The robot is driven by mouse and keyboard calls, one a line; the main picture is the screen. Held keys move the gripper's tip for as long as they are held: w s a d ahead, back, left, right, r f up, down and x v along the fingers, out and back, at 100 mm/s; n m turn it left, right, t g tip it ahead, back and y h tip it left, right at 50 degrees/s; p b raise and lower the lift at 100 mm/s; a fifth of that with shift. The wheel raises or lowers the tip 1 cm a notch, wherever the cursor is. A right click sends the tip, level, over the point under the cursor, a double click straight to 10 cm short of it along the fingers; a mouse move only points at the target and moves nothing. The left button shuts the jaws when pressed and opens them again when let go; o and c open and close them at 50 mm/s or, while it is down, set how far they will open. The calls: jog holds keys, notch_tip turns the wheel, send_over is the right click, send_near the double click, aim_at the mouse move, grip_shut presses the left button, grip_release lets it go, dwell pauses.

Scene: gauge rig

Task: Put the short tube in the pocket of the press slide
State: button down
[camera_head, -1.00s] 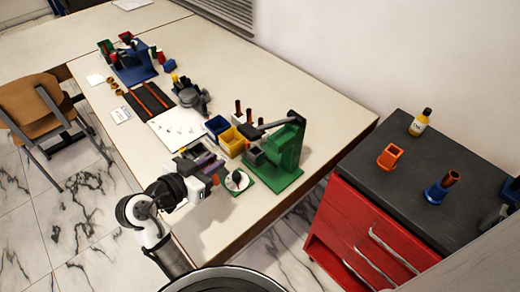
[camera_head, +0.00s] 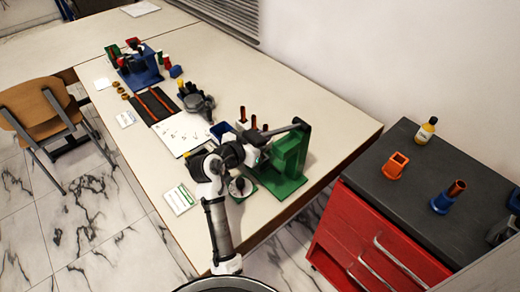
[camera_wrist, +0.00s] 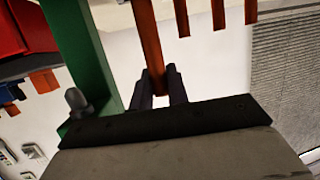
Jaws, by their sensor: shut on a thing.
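In the wrist view my gripper (camera_wrist: 159,92) is shut on an orange-brown tube (camera_wrist: 150,45). Its upper part runs out of the picture, so I cannot tell its full length. In the head view my wrist is beside the green press (camera_head: 289,158), on its left, and hides my fingertips and the held tube. The press's green upright also shows left of the fingers in the wrist view (camera_wrist: 82,55). I cannot make out the slide's pocket.
Several orange-brown tubes stand behind my wrist, one of them here (camera_head: 243,114); some also show in the wrist view (camera_wrist: 218,14). The red drawer cabinet (camera_head: 345,235) stands right of the table. A white-and-green card (camera_head: 180,199) lies on clear table to the left.

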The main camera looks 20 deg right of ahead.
jog(key=shift+f+b, duration=1.1)
jog(key=shift+f, duration=0.75)
jog(key=shift+f, duration=0.25)
jog(key=c, duration=1.4)
grip_release()
jog(key=shift+r, duration=0.1)
jog(key=shift+o, duration=0.2)
jog(key=shift+r, duration=0.15)
jog(key=b+v, duration=0.3)
jog(key=v, duration=0.9)
